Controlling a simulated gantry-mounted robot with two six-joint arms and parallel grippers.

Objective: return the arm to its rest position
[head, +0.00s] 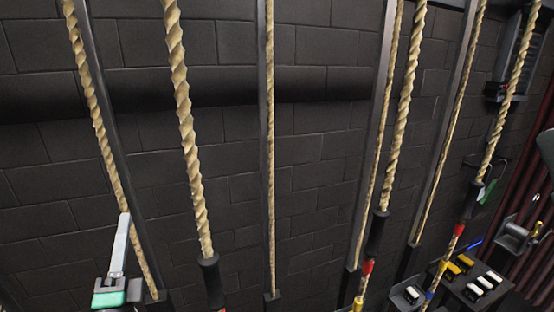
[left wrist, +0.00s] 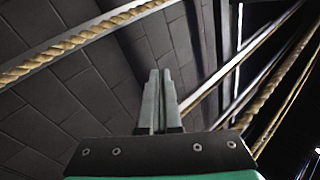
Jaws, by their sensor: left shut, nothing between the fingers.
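My left gripper (head: 123,232) stands at the lower left of the head view, pointing up, with grey fingers on a green and black body. In the left wrist view its two fingers (left wrist: 158,85) are together with nothing between them. It shows in front of the dark brick wall, near a thin rope (head: 104,140) at the left. Whether it touches the rope cannot be told from these frames. My right gripper is not in either view.
Several twisted ropes hang along the wall, among them a thick one (head: 186,125) with a black sleeve (head: 210,280). At the lower right is a dark panel (head: 497,302) with yellow and white buttons (head: 466,260). A red curtain (head: 530,170) hangs at the far right.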

